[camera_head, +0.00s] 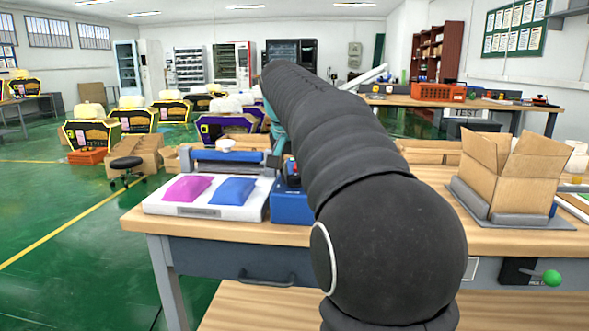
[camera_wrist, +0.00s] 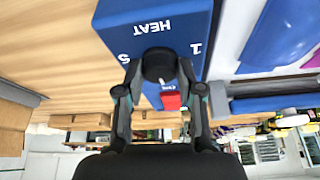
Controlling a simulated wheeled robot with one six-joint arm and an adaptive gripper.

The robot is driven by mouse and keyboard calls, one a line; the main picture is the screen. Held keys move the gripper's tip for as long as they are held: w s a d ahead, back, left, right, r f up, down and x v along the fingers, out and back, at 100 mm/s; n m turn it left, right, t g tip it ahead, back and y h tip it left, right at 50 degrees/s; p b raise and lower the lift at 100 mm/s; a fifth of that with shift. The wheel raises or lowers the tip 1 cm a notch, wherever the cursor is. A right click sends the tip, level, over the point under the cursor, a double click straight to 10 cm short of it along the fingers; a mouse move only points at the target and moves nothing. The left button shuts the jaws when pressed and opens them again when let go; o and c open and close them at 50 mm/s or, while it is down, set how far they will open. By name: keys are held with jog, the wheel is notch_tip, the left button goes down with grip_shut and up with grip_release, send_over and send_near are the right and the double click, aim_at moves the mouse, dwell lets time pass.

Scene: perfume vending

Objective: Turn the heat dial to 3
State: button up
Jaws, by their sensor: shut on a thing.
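The blue heat box (camera_wrist: 150,15) fills the top middle of the wrist view, with "HEAT" and the numbers 1 and 5 printed upside down on its face. The black round heat dial (camera_wrist: 158,64) sits on that face between my fingers. My gripper (camera_wrist: 160,72) is shut on the dial, one finger on each side. Which number the dial points to cannot be told, and other marks are hidden by the dial and fingers. In the head view the blue box (camera_head: 291,207) shows beside my arm, which hides the gripper and dial.
A red switch (camera_wrist: 172,101) is close to the fingers on the same box. Left of the box, a white tray (camera_head: 208,212) bears a pink pouch (camera_head: 187,188) and a blue pouch (camera_head: 232,190). An open cardboard box (camera_head: 505,175) stands on the right of the workbench.

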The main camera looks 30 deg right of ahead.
dwell(0.3)
jog(key=o, duration=1.2)
jog(key=shift+c, duration=0.2)
jog(key=v, duration=1.2)
jog(key=s+a+f+n+t+y, duration=0.1)
jog(key=s+a+f+n, duration=0.3)
jog(key=s+f, duration=0.8)
jog(key=s+a+f+n+t+y, duration=0.1)
jog(key=s+a+f+n, duration=0.3)
jog(key=s+a+f, duration=0.5)
jog(key=s+f+y, duration=0.1)
jog(key=s+f, duration=0.2)
jog(key=f, duration=0.6)
jog(key=shift+s+a, duration=0.15)
jog(key=shift+s, duration=0.15)
